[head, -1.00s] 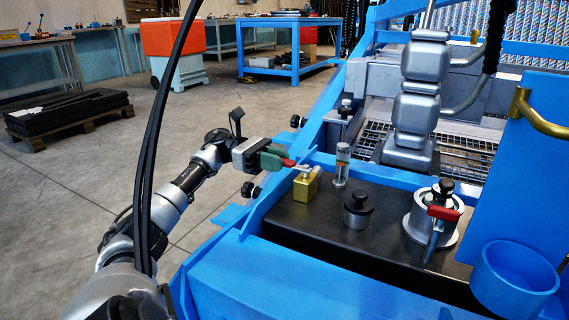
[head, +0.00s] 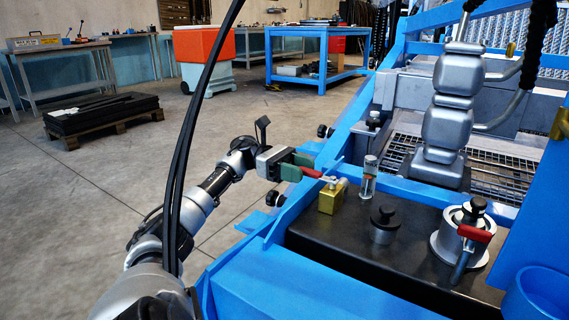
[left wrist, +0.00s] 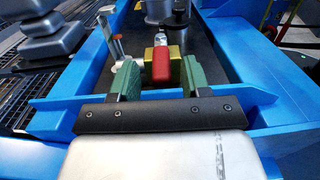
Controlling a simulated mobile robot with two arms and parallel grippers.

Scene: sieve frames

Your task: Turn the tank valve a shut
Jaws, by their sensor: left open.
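A valve with a brass body (head: 331,197) and a red lever handle (head: 312,173) stands at the left edge of the black tank top (head: 345,254). My left gripper (head: 303,167) is at this handle, with its green fingers open. In the left wrist view the red handle (left wrist: 161,66) points toward the gripper and lies between the two fingers (left wrist: 158,78), with a gap on both sides. The brass body (left wrist: 177,52) is just beyond. A second red handle (head: 474,233) sits on a round silver fitting (head: 448,246) at the right. No label shows which valve is a.
A clear sight tube (head: 369,178) stands close behind the brass valve. A black knob (head: 384,222) is to its right. A blue frame rail (head: 340,150) runs beside the gripper. A grey segmented column (head: 445,120) rises behind the tank.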

